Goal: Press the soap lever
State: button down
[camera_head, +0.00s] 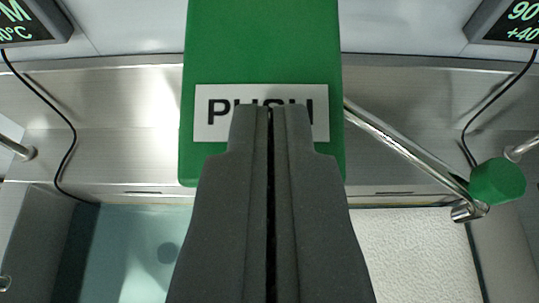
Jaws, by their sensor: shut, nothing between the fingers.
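A green soap dispenser (262,50) with a white label (212,125) marked "PUSH" fills the upper middle of the view. It may be the soap lever itself; no separate lever shows. My gripper (270,108) is dark grey and shut, with nothing between its fingers. Its fingertips overlap the middle of the label and hide part of the lettering. I cannot tell whether they touch it. The lower edge of the green part is partly hidden behind my gripper.
A metal rod with a green knob (497,181) slants down to the right of the dispenser. A water-filled basin (140,255) lies lower left and a white textured surface (405,255) lower right. Displays (30,22) with black cables hang at both upper corners.

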jog(key=d+r+v, duration=0.1)
jog(key=v, duration=1.1)
jog(key=shift+w+a+b, duration=0.25)
jog(key=shift+a+b, duration=0.15)
jog(key=shift+a, duration=0.05)
dwell(1.8)
jog(key=s+a+r+t+b, duration=0.1)
jog(key=s+a+r, duration=0.2)
jog(key=s+r, duration=0.4)
jog(key=s+a+r+n+t+y+b, duration=0.1)
jog(key=s+a+r, duration=0.2)
jog(key=s+r, duration=0.4)
jog(key=shift+s+a, duration=0.3)
jog(key=shift+a, duration=0.05)
jog(key=shift+s+r, duration=0.1)
jog(key=shift+r, duration=0.05)
